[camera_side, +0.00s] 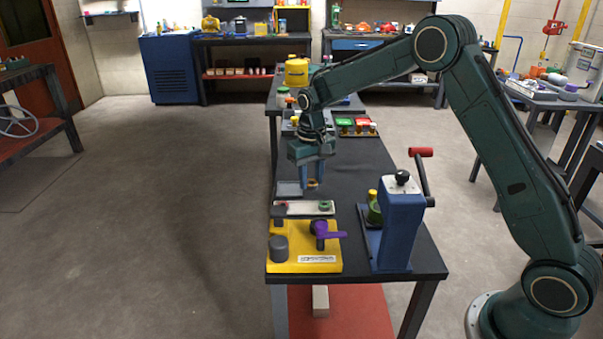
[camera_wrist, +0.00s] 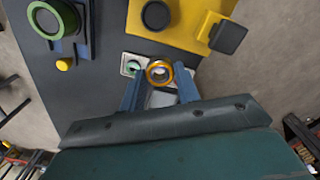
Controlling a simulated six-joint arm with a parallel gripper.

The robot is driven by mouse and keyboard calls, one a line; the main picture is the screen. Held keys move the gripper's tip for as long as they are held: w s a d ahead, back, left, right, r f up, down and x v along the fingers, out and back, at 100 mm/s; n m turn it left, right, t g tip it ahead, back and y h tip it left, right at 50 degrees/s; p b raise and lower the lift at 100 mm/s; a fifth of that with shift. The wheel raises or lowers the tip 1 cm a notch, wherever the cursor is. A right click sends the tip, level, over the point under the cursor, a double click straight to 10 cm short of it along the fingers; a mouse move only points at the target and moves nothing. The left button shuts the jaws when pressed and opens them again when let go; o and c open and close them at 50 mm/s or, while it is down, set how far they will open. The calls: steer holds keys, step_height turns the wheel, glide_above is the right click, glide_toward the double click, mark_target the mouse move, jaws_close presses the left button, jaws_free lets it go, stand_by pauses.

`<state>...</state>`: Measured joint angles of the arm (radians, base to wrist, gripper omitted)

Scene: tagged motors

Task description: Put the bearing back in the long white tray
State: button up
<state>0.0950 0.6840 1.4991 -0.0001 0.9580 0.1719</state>
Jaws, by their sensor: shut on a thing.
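The bearing (camera_wrist: 160,71) is a copper-orange ring with a pale centre. My gripper (camera_wrist: 159,78) is shut on it, with one blue finger on each side. In the side view my gripper (camera_side: 313,184) points down and holds the bearing above the bench, behind the long white tray. The long white tray (camera_side: 303,208) lies across the bench behind the yellow fixture, with a green ring-like part at its right end. In the wrist view, the tray (camera_wrist: 125,70) is partly hidden by the bearing and my fingers. I cannot tell the exact height of the bearing over the tray.
A yellow fixture (camera_side: 303,248) with a purple handle and dark cylinders stands in front of the tray. A blue press (camera_side: 402,225) with a red-tipped lever stands to the right. A grey plate (camera_side: 288,188) lies behind the tray.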

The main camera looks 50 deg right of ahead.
steer(key=w+d+r, duration=0.4)
steer(key=w+r, duration=0.2)
steer(key=r, duration=0.1)
steer(key=shift+w+d+r, duration=0.15)
steer(key=shift+w, duration=0.25)
glide_above(303, 209)
step_height(303, 209, down, 16)
steer(key=shift+d+r, duration=0.1)
steer(key=shift+d, duration=0.05)
stand_by(0.3)
steer(key=shift+f, duration=2.1)
steer(key=shift+f, duration=0.1)
steer(key=o, duration=0.9)
steer(key=shift+c, duration=0.2)
